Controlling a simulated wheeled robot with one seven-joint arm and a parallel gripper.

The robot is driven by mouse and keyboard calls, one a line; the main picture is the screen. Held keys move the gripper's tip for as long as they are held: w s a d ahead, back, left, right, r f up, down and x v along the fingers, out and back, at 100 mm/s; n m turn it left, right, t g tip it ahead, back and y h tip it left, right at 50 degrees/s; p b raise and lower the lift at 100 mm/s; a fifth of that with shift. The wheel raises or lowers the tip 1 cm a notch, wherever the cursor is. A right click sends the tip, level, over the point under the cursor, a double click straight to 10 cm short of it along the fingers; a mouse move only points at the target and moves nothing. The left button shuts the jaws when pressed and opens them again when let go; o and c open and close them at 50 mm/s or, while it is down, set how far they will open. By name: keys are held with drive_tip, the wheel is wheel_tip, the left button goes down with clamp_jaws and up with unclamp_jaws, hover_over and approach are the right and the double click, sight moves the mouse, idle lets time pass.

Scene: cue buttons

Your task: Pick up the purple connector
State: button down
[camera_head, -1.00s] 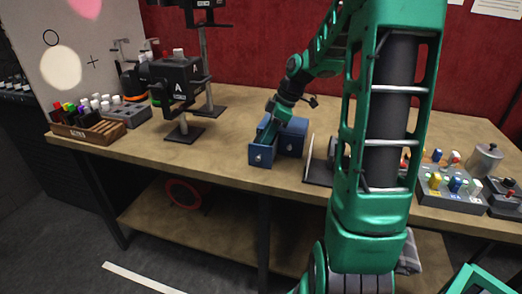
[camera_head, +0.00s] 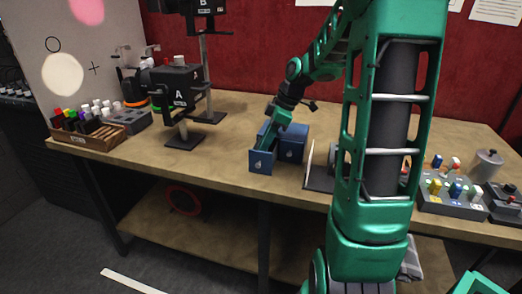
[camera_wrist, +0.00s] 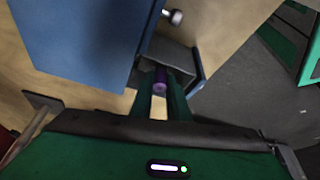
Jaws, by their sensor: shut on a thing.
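The purple connector (camera_wrist: 160,79) shows in the wrist view between the two green fingers of my gripper (camera_wrist: 163,94), which are shut on it. It is partly hidden by the fingers. It is inside the pulled-out drawer (camera_wrist: 189,62) of the blue cabinet (camera_wrist: 80,35). In the head view my gripper (camera_head: 268,140) reaches down into the drawer (camera_head: 261,161), beside the cabinet (camera_head: 293,142); the connector is hidden there.
A button box (camera_head: 450,196) and a metal pot (camera_head: 486,163) are at the right. A wooden rack of markers (camera_head: 88,137) and a black camera stand (camera_head: 183,136) are at the left. The table (camera_head: 225,150) between is clear.

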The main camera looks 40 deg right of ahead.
wheel_tip(320, 180, up, 11)
drive_tip(key=s+d, duration=1.1)
drive_tip(key=d, duration=0.3)
drive_tip(key=shift+d+f, duration=0.2)
drive_tip(key=shift+w, duration=0.1)
